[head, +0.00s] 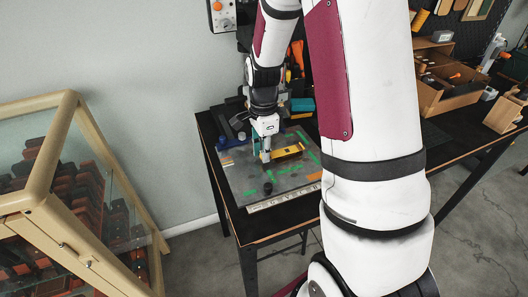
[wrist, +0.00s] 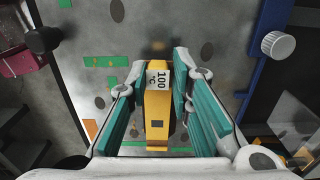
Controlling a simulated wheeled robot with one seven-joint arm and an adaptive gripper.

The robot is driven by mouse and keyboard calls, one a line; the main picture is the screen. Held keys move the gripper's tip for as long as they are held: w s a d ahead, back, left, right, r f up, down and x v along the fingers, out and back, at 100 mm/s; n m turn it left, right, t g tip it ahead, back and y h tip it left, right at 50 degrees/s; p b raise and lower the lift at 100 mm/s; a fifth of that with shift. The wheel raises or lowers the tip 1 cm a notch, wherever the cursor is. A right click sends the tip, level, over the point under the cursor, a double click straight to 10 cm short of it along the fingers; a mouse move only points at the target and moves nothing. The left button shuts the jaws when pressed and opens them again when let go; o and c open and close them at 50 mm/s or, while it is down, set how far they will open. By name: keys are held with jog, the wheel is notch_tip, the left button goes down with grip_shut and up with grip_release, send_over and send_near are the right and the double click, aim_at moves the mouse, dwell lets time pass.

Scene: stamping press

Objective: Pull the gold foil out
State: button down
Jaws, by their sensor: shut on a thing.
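The gold foil (wrist: 157,108) appears to be the long yellow-gold piece with a white label reading "100 °C" and a small dark square window. In the wrist view it lies between the teal-padded fingers of my gripper (wrist: 159,78), which is shut on it. In the head view my gripper (head: 266,157) points down over the grey board, and the gold foil (head: 289,151) extends to its right, with its far end dark. The fingers hide part of its sides. I cannot tell whether it touches the board.
The grey board (head: 243,176) with green and orange marks lies on a black table (head: 262,229). A glass-topped case (head: 75,170) stands at the left.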

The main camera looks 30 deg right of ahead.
dwell(0.3)
jog(key=shift+r+p, duration=0.7)
jog(key=shift+r, duration=1.05)
